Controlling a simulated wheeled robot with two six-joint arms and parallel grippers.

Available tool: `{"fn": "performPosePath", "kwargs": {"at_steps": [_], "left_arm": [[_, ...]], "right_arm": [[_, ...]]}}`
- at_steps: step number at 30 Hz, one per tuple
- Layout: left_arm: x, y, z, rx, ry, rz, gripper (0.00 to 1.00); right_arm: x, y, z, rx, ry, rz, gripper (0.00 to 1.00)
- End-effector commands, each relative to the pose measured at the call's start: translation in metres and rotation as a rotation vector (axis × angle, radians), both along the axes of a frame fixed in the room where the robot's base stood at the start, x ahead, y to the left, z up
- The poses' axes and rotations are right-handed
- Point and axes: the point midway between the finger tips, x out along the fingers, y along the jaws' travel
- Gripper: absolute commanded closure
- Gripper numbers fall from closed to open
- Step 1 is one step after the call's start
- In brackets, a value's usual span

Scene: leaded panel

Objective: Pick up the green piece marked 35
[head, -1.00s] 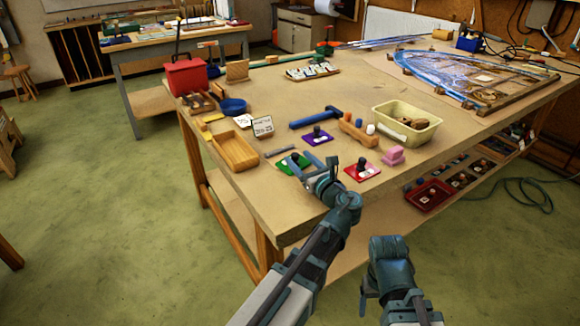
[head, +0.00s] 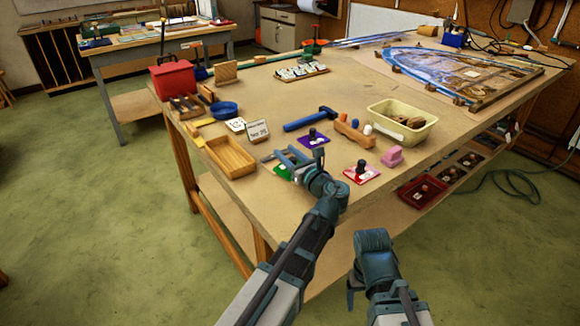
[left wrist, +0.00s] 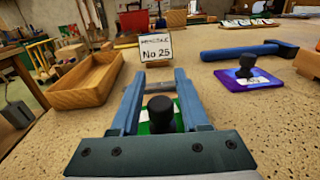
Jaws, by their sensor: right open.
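The green piece (head: 283,173) is a flat plate with a black knob, lying near the front edge of the workbench. In the left wrist view its knob (left wrist: 160,110) stands between my left gripper's fingers, with green plate (left wrist: 144,127) showing around it. My left gripper (head: 284,157) is open, reaching low over the piece, with a gap on both sides of the knob. No number on the green piece is readable. My right gripper (head: 353,292) is open and empty, in front of the bench.
A purple piece (head: 314,142) and a red piece (head: 354,177), both with black knobs, lie to the right. A wooden tray (head: 230,156) is at left. A blue hammer (head: 310,119), pink block (head: 391,157) and cream bin (head: 412,134) lie farther right.

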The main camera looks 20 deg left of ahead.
Motion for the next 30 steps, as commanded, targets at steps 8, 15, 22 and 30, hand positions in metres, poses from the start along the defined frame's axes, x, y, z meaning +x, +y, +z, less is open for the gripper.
{"fn": "performPosePath", "kwargs": {"at_steps": [8,15,22,30], "left_arm": [[0.000,0.000,0.000,0.000,0.000,0.000,1.00],[0.000,0.000,0.000,0.000,0.000,0.000,1.00],[0.000,0.001,0.005,0.000,0.000,0.000,1.00],[0.001,0.004,0.016,0.000,0.000,0.000,1.00]], "right_arm": [[0.000,0.000,0.000,0.000,0.000,0.000,0.24],[0.000,0.000,0.000,0.000,0.000,0.000,0.24],[0.000,0.000,0.004,0.000,0.000,0.000,0.24],[0.000,0.000,0.016,0.000,0.000,0.000,0.24]]}}
